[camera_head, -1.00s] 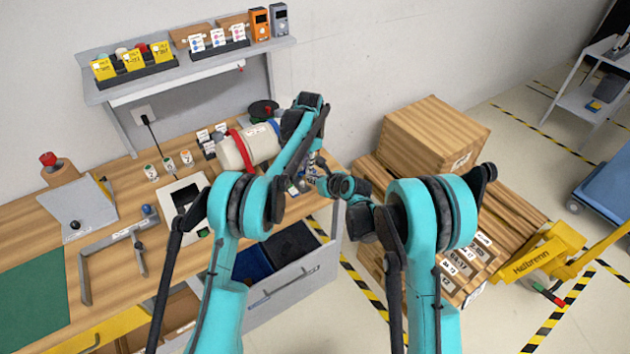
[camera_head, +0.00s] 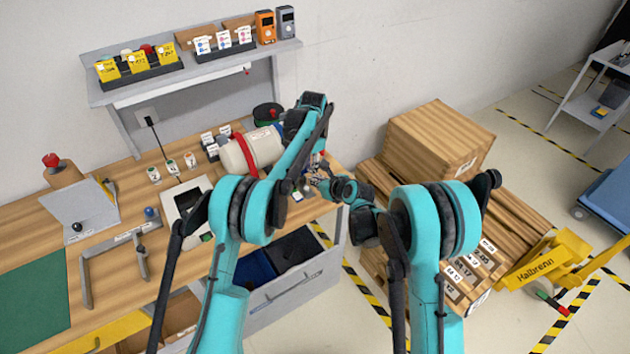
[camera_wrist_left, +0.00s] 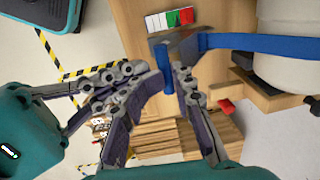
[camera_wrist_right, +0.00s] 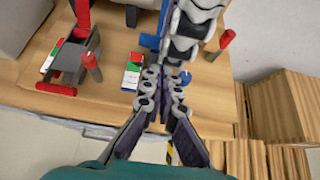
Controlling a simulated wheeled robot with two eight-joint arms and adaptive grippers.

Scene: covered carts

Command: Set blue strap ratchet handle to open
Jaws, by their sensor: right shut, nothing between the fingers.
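The blue strap (camera_wrist_left: 255,43) runs from the pale cylinder (camera_head: 237,157) to a grey metal ratchet (camera_wrist_left: 178,48) in the left wrist view. A short blue piece (camera_wrist_left: 168,80) hangs below the ratchet. My left gripper (camera_wrist_left: 166,76) has its fingertips on either side of this piece; I cannot tell if they press on it. The handle's angle is unclear. My right gripper (camera_wrist_right: 165,76) is shut and empty, close to the left gripper's fingers (camera_wrist_right: 192,25). In the head view my left arm hides the ratchet and the left gripper.
A red-handled ratchet (camera_wrist_right: 75,62) sits on the bench by a small coloured card (camera_wrist_right: 132,72). A red-topped post (camera_wrist_right: 222,44) stands near the fingers. An open drawer (camera_head: 290,285) lies below the bench edge; wooden crates (camera_head: 440,140) stand to the right.

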